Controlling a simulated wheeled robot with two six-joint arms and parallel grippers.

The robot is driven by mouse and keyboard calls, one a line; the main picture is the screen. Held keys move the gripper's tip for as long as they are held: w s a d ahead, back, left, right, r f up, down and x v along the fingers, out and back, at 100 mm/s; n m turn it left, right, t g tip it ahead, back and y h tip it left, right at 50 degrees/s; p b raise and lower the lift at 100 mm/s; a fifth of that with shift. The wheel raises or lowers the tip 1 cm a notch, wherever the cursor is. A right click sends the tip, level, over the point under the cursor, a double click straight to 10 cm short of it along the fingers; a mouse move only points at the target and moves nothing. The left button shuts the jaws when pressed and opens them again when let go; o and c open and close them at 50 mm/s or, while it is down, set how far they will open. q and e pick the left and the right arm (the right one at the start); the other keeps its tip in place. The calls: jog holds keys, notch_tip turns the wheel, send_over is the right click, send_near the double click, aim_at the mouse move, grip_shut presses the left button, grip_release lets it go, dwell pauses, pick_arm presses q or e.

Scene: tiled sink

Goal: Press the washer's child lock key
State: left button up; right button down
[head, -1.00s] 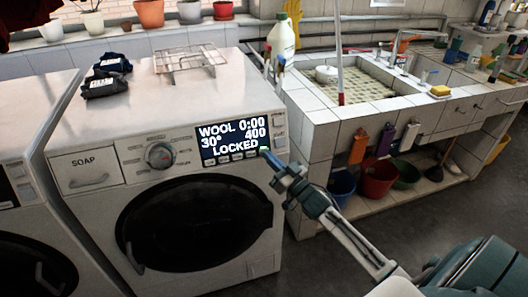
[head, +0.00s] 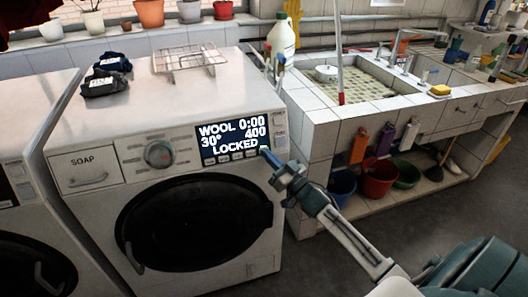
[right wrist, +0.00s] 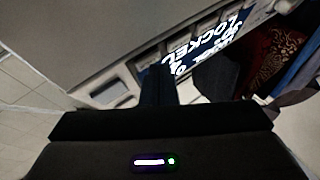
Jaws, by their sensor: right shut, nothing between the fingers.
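The white washer (head: 100,205) stands at the left-centre of the head view. Its lit display (head: 232,137) reads WOOL, 0:00, 30°, 400 and LOCKED. A row of small keys (head: 230,158) lies just under the display; their labels are too small to read. My right gripper (head: 265,151) is shut and empty, its tip at the right end of this row. The tip hides the panel behind it, and I cannot tell whether it touches a key. In the right wrist view, the dark gripper fingers (right wrist: 158,85) lie near the display (right wrist: 205,45). My left gripper is not in view.
A tiled sink (head: 318,113) stands to the right, with buckets (head: 378,178) beneath. Another machine (head: 30,160) is at the left.

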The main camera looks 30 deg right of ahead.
jog(key=shift+w, duration=0.1)
dwell(0.6)
jog(key=shift+s+r+p, duration=0.15)
jog(key=shift+s+p, duration=0.1)
jog(key=shift+p, duration=0.1)
jog(key=shift+s+a, duration=0.1)
jog(key=shift+s, duration=0.15)
jog(key=s+a+r+p, duration=0.1)
jog(key=s+r+p, duration=0.1)
jog(key=s+p, duration=0.3)
jog(key=shift+s+a+p, duration=0.2)
jog(key=shift+s+p, duration=0.05)
jog(key=shift+p, duration=0.25)
